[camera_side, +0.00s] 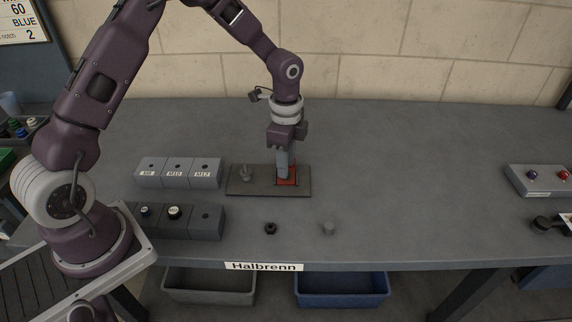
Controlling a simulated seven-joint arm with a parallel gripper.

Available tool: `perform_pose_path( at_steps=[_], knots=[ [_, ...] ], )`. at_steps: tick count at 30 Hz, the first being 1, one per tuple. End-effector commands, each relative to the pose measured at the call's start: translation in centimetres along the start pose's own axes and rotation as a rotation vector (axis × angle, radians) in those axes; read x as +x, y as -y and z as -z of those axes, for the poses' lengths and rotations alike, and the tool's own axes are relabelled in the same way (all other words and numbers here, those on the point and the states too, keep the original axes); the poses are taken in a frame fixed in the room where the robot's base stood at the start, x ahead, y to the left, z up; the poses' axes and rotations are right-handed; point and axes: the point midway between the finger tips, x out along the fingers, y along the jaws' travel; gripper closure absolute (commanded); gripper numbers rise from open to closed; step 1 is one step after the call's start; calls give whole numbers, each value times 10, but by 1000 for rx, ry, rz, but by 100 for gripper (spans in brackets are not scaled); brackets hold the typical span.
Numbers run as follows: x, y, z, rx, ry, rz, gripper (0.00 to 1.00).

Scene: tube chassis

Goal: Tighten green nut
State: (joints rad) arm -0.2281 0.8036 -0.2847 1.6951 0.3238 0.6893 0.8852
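No green nut can be made out on the table. A dark plate (303,184) lies on the table with a red square (291,181) on its right half and a small grey upright fitting (246,174) on its left half. My gripper (283,168) points straight down over the red square. A light grey upright shape shows between its fingers and the red square. I cannot tell whether it is a held tool, a part on the plate or the fingers themselves. The gripper hides part of the square and anything on it.
A back row of grey blocks (178,172) with labels and a front row (205,222), with blue and white-ringed pieces, stand left of the plate. A dark nut (270,228) and a grey cylinder (329,229) lie in front. A button box (545,181) stands right. The table between is clear.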

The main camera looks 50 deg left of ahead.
Motion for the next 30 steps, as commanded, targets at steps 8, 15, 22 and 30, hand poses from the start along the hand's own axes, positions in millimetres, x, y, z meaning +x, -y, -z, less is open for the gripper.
perform_pose_path(
  at_steps=[8,15,22,30],
  knots=[
    [0,0,0,-494,0,0,68],
    [0,-1,1,-937,1,1,68],
    [0,0,0,-1252,0,1,68],
    [0,0,0,-1750,0,0,68]
  ],
)
